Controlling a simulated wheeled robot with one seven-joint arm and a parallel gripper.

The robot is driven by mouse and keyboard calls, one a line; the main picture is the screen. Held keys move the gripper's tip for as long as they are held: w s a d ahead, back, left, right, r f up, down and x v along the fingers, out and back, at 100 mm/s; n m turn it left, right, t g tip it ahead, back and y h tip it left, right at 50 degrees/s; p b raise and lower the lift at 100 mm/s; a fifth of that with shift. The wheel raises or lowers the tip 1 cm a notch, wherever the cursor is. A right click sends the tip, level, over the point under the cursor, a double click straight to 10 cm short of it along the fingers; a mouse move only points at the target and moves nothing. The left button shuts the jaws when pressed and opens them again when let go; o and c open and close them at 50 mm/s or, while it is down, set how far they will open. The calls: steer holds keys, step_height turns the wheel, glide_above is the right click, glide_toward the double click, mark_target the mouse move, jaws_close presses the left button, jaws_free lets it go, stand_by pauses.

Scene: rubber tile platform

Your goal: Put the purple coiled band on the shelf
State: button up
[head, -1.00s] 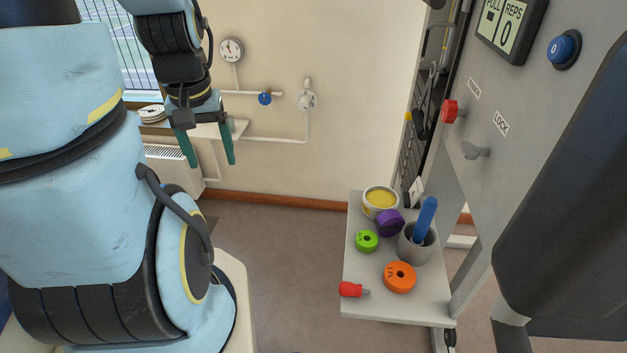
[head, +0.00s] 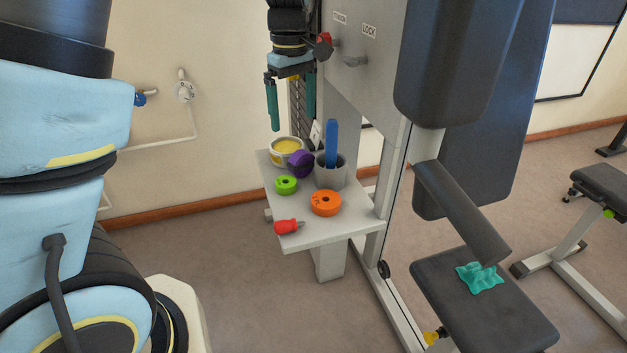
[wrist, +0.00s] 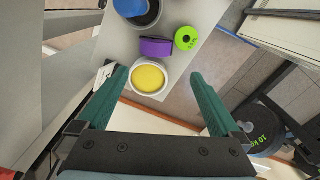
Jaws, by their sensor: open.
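The purple coiled band (head: 300,163) lies on the grey tray (head: 335,232) fixed to the machine, between a tub of yellow stuff and a grey cup. In the wrist view the purple band (wrist: 156,47) shows just beyond the yellow tub. My gripper (head: 290,122) is open and empty, pointing down above the back of the tray. In the wrist view my gripper's fingers (wrist: 160,76) are spread, with the tub partly between their tips. The wall shelf is out of view now.
Around the band on the tray are the yellow tub (head: 287,149), green disc (head: 286,185), orange disc (head: 326,203), red-handled tool (head: 287,227) and grey cup (head: 330,176) with a blue roll (head: 331,143). The machine column (head: 358,90) rises close beside my gripper.

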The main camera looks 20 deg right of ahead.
mark_target(304, 154)
steer(key=shift+s+d+f, duration=0.1)
steer(key=shift+s+d, duration=0.3)
steer(key=shift+d, duration=0.25)
steer(key=shift+s+d+f, duration=0.15)
steer(key=shift+d+f, duration=0.05)
step_height(304, 154, down, 5)
steer(key=shift+s+f, duration=0.1)
steer(key=shift+s+a+f+p, duration=0.1)
steer(key=shift+f+p, duration=0.1)
steer(key=shift+f, duration=0.65)
steer(key=shift+s+f+p, duration=0.15)
steer(key=shift+f+p, duration=0.05)
steer(key=shift+f, duration=0.65)
steer(key=shift+s+a+f+p, duration=0.1)
steer(key=shift+f+p, duration=0.1)
steer(key=shift+f, duration=0.65)
steer(key=shift+c, duration=0.4)
steer(key=c, duration=1.3)
